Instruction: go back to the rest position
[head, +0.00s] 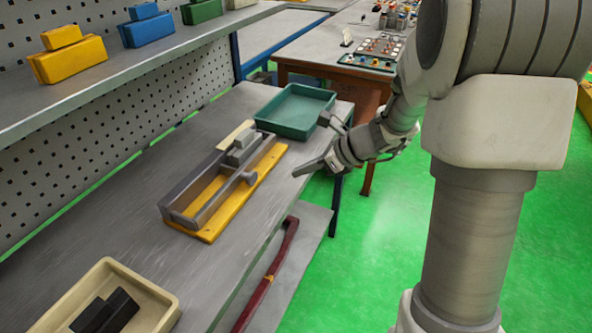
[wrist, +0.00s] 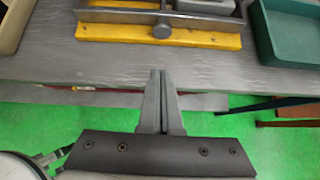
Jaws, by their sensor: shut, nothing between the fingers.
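My gripper (head: 303,171) is at the front edge of the grey workbench in the head view, to the right of the fixture. In the wrist view my gripper (wrist: 161,74) has its two fingers together, with nothing between them. A yellow-based fixture (head: 212,232) with a grey metal frame and a round knob (head: 249,178) lies on the bench, apart from the fingers. A grey block (head: 241,150) sits at the fixture's far end. The yellow base also shows in the wrist view (wrist: 110,33).
A green tray (head: 296,108) stands at the bench's far end. A beige tray (head: 160,309) with black parts (head: 105,313) is at the near end. A shelf (head: 150,68) with coloured bins runs above the bench's back. Green floor (head: 375,255) is open to the right.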

